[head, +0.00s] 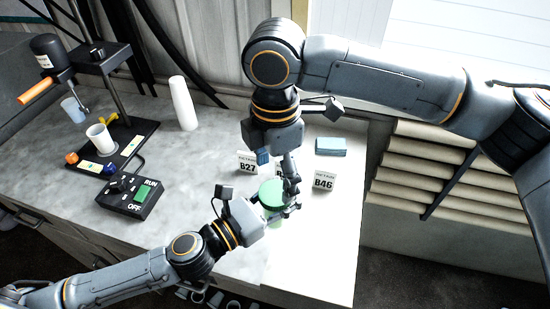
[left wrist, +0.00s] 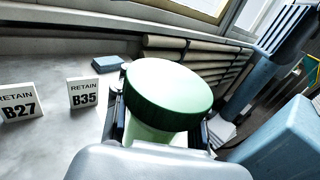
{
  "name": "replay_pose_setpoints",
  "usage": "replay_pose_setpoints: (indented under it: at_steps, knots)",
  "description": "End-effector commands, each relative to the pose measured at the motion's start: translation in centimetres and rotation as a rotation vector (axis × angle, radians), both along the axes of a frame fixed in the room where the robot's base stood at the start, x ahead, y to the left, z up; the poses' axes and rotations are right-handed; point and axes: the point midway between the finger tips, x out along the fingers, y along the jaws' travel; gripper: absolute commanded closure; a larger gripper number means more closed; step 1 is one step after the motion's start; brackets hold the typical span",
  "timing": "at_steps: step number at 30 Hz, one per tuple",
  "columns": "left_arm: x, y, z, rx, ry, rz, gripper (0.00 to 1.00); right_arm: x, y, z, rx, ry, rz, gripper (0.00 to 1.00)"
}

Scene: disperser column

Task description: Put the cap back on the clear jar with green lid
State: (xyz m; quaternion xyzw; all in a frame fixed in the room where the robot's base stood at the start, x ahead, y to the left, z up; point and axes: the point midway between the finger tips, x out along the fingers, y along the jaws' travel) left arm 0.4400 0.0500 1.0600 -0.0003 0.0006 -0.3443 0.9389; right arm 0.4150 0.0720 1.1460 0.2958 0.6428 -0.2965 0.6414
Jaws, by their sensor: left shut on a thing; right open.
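My left gripper (head: 277,213) is shut around the jar's body from the left, below the lid. My right gripper (head: 288,183) is open, pointing down beside the lid's right side; whether it touches is unclear.
A disperser stand (head: 118,140), control box (head: 130,197) and white cup stack (head: 183,103) are left. Counter between is clear.

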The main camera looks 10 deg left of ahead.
Motion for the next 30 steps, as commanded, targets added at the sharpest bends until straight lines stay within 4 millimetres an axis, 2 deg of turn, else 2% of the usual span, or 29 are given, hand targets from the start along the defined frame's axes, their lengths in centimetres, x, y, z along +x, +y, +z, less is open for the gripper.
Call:
replay_pose_setpoints:
  at_steps: [3, 9, 20, 28, 30]
  knots:
    - [0.0, 0.0, 0.1, -0.001, -0.001, 0.000, 1.00, -0.1, -0.1, -1.9, -0.002, 0.002, 0.001, 0.22]
    - [0.0, 0.0, 0.1, -0.001, -0.002, 0.000, 1.00, -0.1, 0.0, -3.9, 0.000, 0.000, 0.000, 0.22]
    - [0.0, 0.0, 0.1, -0.001, -0.002, 0.000, 1.00, 0.0, 0.0, -4.3, 0.000, 0.000, 0.001, 0.22]
    - [0.0, 0.0, 0.1, -0.001, -0.002, -0.001, 1.00, 0.0, 0.0, -4.3, 0.000, 0.000, 0.001, 0.75]
    - [0.0, 0.0, 0.1, -0.001, -0.002, -0.001, 1.00, 0.0, 0.0, -4.3, 0.000, 0.000, 0.001, 0.79]
